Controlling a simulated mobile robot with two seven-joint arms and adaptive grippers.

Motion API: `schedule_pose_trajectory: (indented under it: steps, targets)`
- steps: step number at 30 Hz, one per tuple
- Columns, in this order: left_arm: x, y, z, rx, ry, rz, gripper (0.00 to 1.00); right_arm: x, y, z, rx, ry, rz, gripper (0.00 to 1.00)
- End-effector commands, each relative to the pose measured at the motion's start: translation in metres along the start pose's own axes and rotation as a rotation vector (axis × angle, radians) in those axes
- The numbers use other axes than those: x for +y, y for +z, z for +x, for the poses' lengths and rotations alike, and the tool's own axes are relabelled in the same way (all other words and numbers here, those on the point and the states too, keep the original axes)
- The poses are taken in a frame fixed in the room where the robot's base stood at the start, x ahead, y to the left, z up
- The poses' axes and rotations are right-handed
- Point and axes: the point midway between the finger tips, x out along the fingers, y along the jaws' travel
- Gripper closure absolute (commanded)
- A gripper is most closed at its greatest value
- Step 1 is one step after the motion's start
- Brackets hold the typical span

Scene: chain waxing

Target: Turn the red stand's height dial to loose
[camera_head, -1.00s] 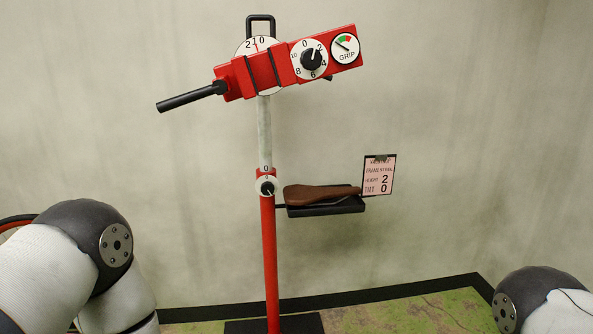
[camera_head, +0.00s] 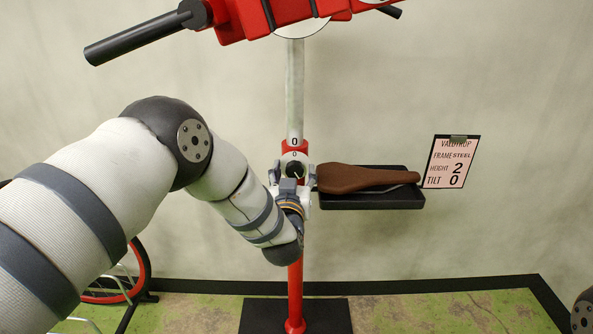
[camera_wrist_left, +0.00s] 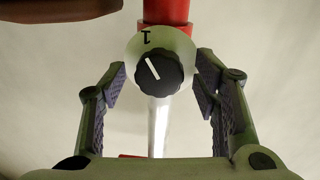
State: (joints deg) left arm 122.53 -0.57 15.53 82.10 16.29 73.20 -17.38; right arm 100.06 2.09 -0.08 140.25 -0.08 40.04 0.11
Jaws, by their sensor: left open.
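The red stand (camera_head: 296,262) rises upright in the middle of the head view, with a pale inner post (camera_head: 295,90) above its red tube. Its height dial (camera_head: 295,168) is a black knob on a pale round plate at the top of the red tube. In the left wrist view the black knob (camera_wrist_left: 158,71) shows a white pointer line. My left gripper (camera_head: 293,176) is at the dial. In the left wrist view my left gripper (camera_wrist_left: 160,85) is open, its pads on either side of the knob with gaps. My right gripper is out of view.
A brown saddle (camera_head: 362,178) lies on a black tray (camera_head: 372,200) close right of the dial. A card (camera_head: 451,162) stands at the tray's right end. The red clamp head (camera_head: 270,14) is above. A red-rimmed wheel (camera_head: 140,270) is low at the left.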

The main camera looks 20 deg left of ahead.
Motion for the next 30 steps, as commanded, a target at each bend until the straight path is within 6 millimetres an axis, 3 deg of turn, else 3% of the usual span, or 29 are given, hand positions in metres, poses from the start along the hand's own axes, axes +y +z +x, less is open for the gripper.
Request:
schedule_pose_trajectory:
  steps: [5,12,14,19,30]
  targets:
    - [0.0,0.002,0.018,-0.001,-0.001,0.0,0.44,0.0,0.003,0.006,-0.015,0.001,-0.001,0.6]
    - [0.0,-0.001,0.02,0.0,0.0,0.0,0.44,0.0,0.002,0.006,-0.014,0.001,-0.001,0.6]
    - [0.0,-0.001,0.02,0.0,0.0,0.0,0.53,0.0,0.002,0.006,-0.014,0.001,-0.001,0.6]
    - [0.0,-0.001,0.02,0.0,0.0,0.0,0.92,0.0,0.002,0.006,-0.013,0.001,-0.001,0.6]
    - [0.0,0.0,0.02,0.002,0.0,-0.051,0.93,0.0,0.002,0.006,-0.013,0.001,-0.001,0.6]
